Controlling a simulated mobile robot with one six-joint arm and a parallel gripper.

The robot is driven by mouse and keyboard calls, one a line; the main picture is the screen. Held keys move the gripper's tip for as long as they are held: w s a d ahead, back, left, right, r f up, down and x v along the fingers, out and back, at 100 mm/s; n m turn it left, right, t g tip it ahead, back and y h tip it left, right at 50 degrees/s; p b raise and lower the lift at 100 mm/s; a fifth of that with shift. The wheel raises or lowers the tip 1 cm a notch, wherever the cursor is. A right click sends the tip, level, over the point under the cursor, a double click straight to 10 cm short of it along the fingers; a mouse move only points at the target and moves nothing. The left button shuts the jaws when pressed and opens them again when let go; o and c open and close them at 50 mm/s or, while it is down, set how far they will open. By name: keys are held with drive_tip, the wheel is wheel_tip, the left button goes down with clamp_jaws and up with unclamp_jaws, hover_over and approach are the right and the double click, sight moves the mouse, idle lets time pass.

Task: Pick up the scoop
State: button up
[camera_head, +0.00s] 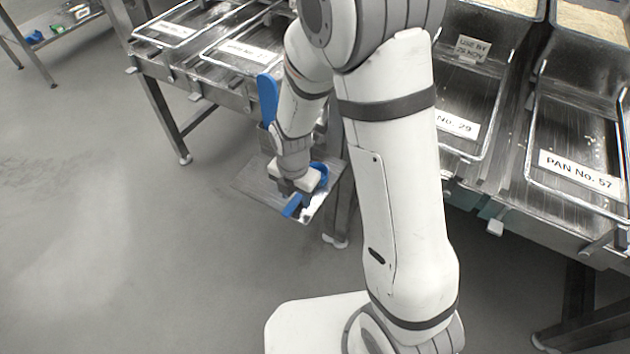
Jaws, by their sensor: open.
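My gripper (303,198) points down over a small metal shelf (262,180) at the side of the steel table. Blue parts (292,206) show at and under its fingers, close to the shelf; I cannot tell whether they belong to the scoop or to the gripper. A blue upright handle (268,98) stands behind my forearm, above a grey metal holder. Its lower end is hidden, so I cannot tell whether it is the scoop. My gripper is open, and its fingertips are small and partly hidden.
A steel table holds several metal pans, among them one labelled PAN No. 57 (582,172). Pale, rice-like contents show in the pans at the top right. Another table (52,38) with small items stands far left. The grey floor (110,220) at left is clear.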

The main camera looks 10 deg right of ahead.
wheel_tip(320, 180, down, 2)
drive_tip(key=shift+f, duration=0.1)
clamp_jaws()
idle(0.5)
